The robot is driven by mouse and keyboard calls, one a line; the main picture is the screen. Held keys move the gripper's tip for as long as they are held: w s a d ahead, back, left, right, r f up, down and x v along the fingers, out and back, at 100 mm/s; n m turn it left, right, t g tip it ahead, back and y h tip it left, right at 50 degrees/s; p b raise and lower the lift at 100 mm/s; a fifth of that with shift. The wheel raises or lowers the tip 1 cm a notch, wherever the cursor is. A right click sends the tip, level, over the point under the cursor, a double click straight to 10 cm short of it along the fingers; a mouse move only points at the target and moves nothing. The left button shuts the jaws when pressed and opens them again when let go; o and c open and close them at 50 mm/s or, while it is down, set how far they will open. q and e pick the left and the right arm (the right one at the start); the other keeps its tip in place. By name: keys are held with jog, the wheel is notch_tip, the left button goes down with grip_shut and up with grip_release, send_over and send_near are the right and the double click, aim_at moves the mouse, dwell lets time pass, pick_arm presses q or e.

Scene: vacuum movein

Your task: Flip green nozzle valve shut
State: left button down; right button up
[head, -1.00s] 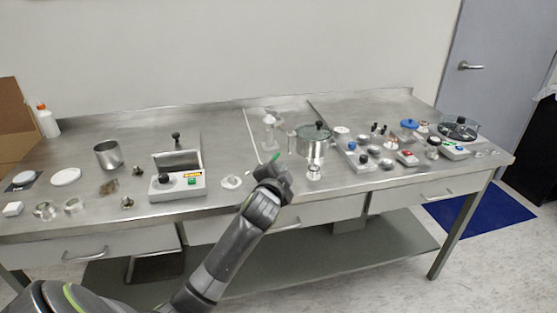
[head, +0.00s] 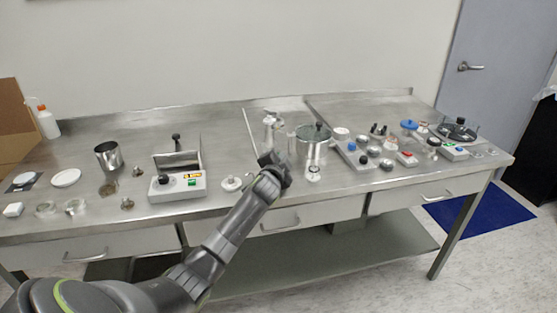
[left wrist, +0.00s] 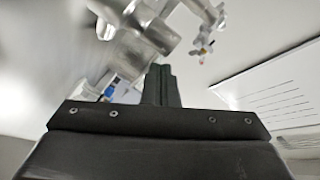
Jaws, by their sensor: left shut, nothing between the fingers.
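My right gripper is not in view.
Several small parts crowd the right side. The back middle-left of the table is clear.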

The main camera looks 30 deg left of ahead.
pick_arm(q)
jog(key=shift+s+a+f, duration=0.1)
jog(key=shift+a+f, duration=0.2)
jog(key=shift+a, duration=0.2)
jog(key=shift+f+n+y+b, duration=0.1)
jog(key=shift+n+y+b, duration=0.3)
jog(key=shift+y+b, duration=0.15)
jog(key=shift+a+g+y+b, duration=0.1)
jog(key=shift+g+y+b, duration=0.15)
jog(key=shift+g+b, duration=0.05)
